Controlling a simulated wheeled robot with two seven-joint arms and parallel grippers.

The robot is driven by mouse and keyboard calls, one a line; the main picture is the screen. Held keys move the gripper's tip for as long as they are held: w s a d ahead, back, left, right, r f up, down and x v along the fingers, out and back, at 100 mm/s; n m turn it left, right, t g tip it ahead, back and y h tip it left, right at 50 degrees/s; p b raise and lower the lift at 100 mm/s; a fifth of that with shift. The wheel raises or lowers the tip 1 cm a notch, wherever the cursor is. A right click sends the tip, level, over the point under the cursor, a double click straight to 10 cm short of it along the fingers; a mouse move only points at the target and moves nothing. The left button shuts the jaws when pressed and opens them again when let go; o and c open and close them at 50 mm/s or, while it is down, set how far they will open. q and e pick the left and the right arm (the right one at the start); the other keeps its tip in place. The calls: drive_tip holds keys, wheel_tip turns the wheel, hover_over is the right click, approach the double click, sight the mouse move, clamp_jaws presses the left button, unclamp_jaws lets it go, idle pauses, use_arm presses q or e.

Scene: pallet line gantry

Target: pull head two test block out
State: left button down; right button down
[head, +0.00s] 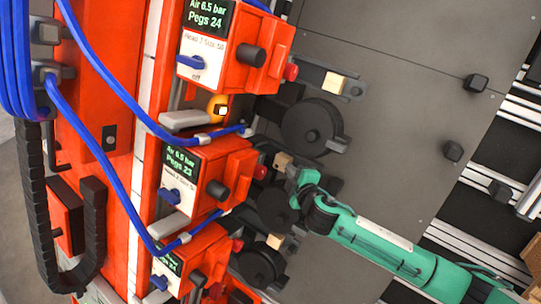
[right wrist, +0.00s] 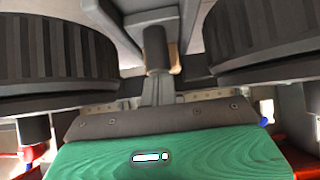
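A small wooden block (head: 283,161) sits at the middle orange head (head: 225,178), whose screen reads Pegs 23; I take it as the head two test block. My right gripper (head: 296,186), on the green arm, is just below and right of this block. In the right wrist view, a strip of tan wood (right wrist: 174,56) shows behind a dark post, close ahead of my gripper (right wrist: 157,78). The fingers are not clear enough to tell whether they are open, shut or touching the block. My left gripper is not in view.
Other wooden blocks sit at the top head (head: 335,84) and bottom head (head: 275,240). Dark rollers (head: 310,127) crowd my right gripper; the right wrist view shows big ribbed ones on both sides (right wrist: 50,50). Blue hoses (head: 110,165) hang at left. The grey panel (head: 400,130) is mostly clear.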

drive_tip(key=shift+d+f+h, duration=0.15)
drive_tip(key=shift+d+f, duration=0.1)
drive_tip(key=shift+d, duration=0.2)
drive_tip(key=shift+d+f+h, duration=0.15)
drive_tip(key=shift+d+f, duration=0.05)
drive_tip(key=shift+d, duration=0.35)
drive_tip(key=shift+s+d+p, duration=0.2)
drive_tip(key=shift+s+d, duration=0.6)
drive_tip(key=shift+d, duration=0.3)
drive_tip(key=shift+s+d+p, duration=0.15)
drive_tip(key=shift+s+d, duration=0.65)
drive_tip(key=shift+d, duration=0.3)
drive_tip(key=shift+s+a+r, duration=0.1)
drive_tip(key=shift+s+a+r+p, duration=0.4)
drive_tip(key=shift+a+p, duration=0.3)
drive_tip(key=shift+p, duration=0.15)
drive_tip(key=s+a+r+p, duration=0.2)
drive_tip(key=s+a+r, duration=0.1)
drive_tip(key=s+a, duration=0.1)
drive_tip(key=shift+s, duration=0.15)
drive_tip(key=shift+d, duration=0.1)
